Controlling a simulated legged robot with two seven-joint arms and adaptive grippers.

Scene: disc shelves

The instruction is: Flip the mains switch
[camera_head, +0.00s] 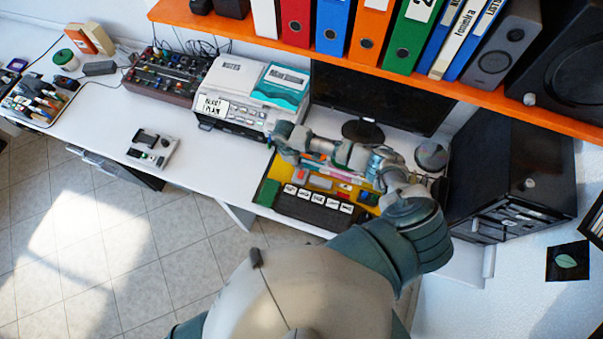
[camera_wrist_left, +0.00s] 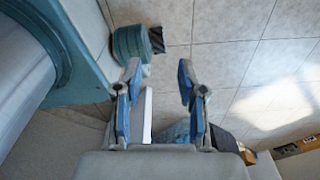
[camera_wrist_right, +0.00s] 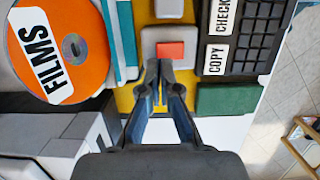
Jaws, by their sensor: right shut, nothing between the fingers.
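A red rocker switch (camera_wrist_right: 171,49) sits on a light grey box (camera_wrist_right: 155,35) on a yellow panel (camera_wrist_right: 122,100), in the right wrist view. I take it to be the mains switch. My right gripper (camera_wrist_right: 160,68) is shut and empty, its tips just below the red rocker in that view. I cannot tell whether they touch it. In the head view my right gripper (camera_head: 281,150) is over the left part of the yellow panel, and my arm hides part of the panel. My left gripper (camera_wrist_left: 157,70) is open and empty above the floor, in the left wrist view.
Beside the switch are a black key block (camera_wrist_right: 245,40), a green pad (camera_wrist_right: 228,98) and an orange disc (camera_wrist_right: 62,48) marked FILMS. A white printer (camera_head: 250,95) stands left of the panel. An orange binder shelf (camera_head: 390,73) hangs above; a black cabinet (camera_head: 525,165) stands right.

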